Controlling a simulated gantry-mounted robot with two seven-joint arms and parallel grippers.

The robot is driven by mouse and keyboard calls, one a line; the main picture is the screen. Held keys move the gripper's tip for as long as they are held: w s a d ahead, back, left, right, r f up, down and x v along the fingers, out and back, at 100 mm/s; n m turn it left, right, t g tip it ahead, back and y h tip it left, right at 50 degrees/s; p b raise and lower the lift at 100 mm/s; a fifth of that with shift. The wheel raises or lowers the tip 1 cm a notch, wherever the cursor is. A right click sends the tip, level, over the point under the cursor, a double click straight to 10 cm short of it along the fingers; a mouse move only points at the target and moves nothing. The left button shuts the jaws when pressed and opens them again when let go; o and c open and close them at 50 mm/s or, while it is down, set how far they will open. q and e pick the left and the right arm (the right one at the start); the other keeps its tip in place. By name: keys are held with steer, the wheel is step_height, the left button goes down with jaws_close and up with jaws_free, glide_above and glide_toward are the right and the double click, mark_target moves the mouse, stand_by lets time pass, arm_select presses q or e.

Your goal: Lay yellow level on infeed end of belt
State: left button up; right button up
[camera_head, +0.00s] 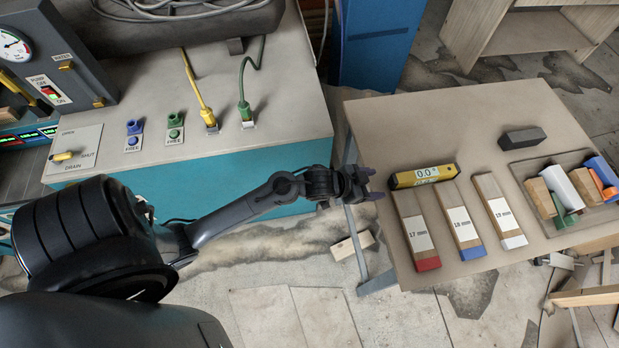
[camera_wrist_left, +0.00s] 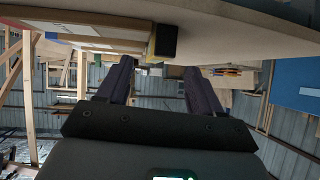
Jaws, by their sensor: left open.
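The yellow level (camera_head: 424,175) with a 0.0 readout lies on the tan table (camera_head: 455,115) near its left edge, above the tops of the labelled wood strips. My left gripper (camera_head: 371,183) is just left of the level, off the table's left edge, with its fingers pointing toward it. In the left wrist view my left gripper (camera_wrist_left: 160,78) is open, its two dark fingers apart with nothing between them. The level's dark end (camera_wrist_left: 166,41) shows just beyond the fingertips. I cannot make out a belt. My right gripper is not in view.
Wood strips marked 17 mm (camera_head: 417,232), 18 mm (camera_head: 460,222) and 19 mm (camera_head: 500,212) lie beside the level. A dark block (camera_head: 522,138) and a tray (camera_head: 545,230) of coloured pieces are further right. A teal-sided bench (camera_head: 270,150) with plugs stands left.

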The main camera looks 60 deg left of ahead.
arm_select(q)
steer(key=s+r+n+g+y, duration=0.1)
steer(key=s+g, duration=0.6)
steer(key=s, duration=1.6)
steer(key=shift+s+d+n+g+y, duration=0.3)
steer(key=shift+n+y, duration=0.3)
steer(key=shift+y, duration=0.4)
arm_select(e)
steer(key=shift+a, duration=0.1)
arm_select(q)
steer(key=shift+w+a, duration=0.1)
